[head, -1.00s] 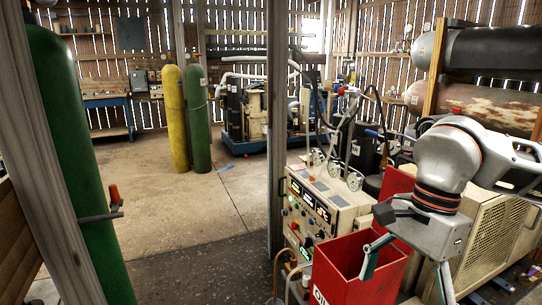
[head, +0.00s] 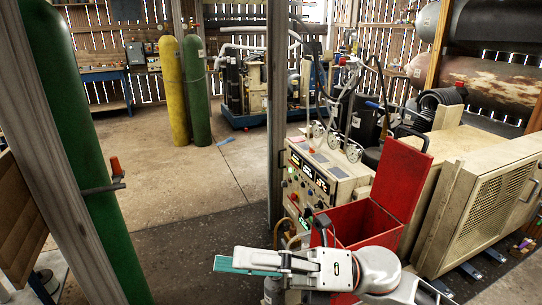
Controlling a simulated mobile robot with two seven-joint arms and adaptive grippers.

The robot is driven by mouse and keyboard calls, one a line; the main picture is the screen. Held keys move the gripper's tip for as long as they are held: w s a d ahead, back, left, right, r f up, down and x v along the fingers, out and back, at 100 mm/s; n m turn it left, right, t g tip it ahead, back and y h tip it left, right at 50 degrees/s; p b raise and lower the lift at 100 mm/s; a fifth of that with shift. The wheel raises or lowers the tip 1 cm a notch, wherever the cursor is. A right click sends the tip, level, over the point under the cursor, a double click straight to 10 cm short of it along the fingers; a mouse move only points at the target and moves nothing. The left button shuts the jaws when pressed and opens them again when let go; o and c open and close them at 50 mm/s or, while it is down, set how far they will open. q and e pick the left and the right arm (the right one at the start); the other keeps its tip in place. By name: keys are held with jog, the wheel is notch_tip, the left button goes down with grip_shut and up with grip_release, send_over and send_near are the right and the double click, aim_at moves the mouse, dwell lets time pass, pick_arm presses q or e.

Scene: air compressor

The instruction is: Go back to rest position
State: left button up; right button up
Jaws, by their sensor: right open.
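My right gripper (head: 236,262) is low in the middle of the head view, in front of the red box. It points left, with its teal fingers over the dark floor. It is open, and I see nothing held in it. Its wrist and grey-white arm come in from the lower right and cover the lower part of the red box (head: 406,178). The box's red lid stands open. My left gripper is not in view.
The compressor panel (head: 318,172) with gauges stands behind the box. A beige grilled cabinet (head: 494,212) is at right. A wooden post (head: 277,120) rises mid-view. A green cylinder (head: 75,130) stands at left.

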jog(key=w+d+f+m+t+h, duration=0.55)
jog(key=f+m+t, duration=0.4)
jog(key=m, duration=0.45)
jog(key=w+d+f+m+t+h, duration=0.4)
jog(key=w+d+f+m+t, duration=0.3)
jog(key=m+t, duration=0.6)
jog(key=s+d+f+m+g+h, duration=0.2)
jog(key=s+d+f+m+h, duration=0.1)
jog(key=f, duration=0.7)
jog(key=s+d+f+m+g+h, duration=0.3)
jog(key=s+d+f+m, duration=0.2)
jog(key=f, duration=0.5)
jog(key=s+d+f+m+g+h, duration=0.3)
jog(key=s+d+f+m, duration=0.2)
jog(key=f, duration=0.5)
jog(key=shift+s+f+m, duration=0.35)
jog(key=shift+s+m, duration=0.25)
jog(key=shift+s, duration=0.55)
jog(key=shift+a, duration=0.1)
